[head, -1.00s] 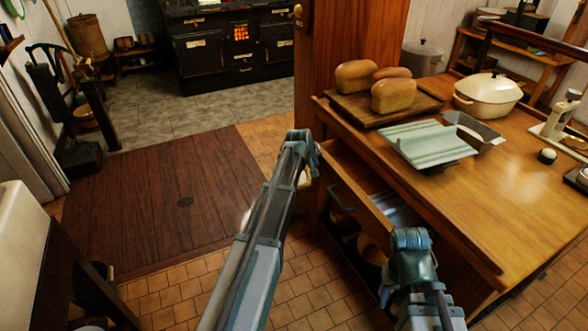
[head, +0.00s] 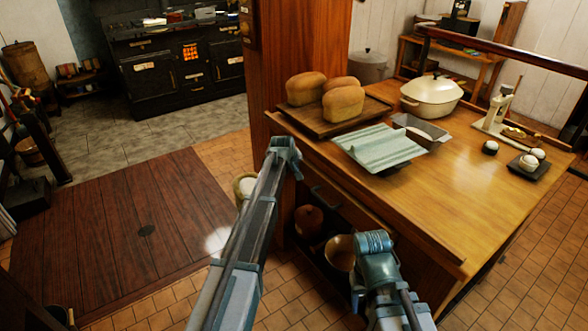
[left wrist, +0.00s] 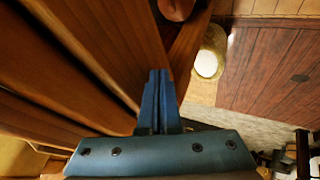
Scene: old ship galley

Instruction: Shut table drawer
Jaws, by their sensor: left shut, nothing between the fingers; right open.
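The wooden table (head: 480,205) stands at the right in the head view. Its drawer (head: 348,212), with a dark handle, sits in the side facing me. Its front looks flush or nearly flush under the tabletop, and no inside shows; my arms cover part of it. My left gripper (left wrist: 158,78) is shut and empty in the left wrist view, beside brown wood panels of the table; I cannot tell whether it touches them. In the head view the left arm reaches up to the table corner. My right gripper (head: 375,243) is open, before the table's near side, its fingers largely hidden.
Loaves on a board (head: 335,120), a striped cloth (head: 380,145), a tin (head: 422,130) and a cream casserole (head: 432,95) stand on the table. A brown jug (head: 309,221) and a copper bowl (head: 341,252) are below the drawer. Floor to the left is open.

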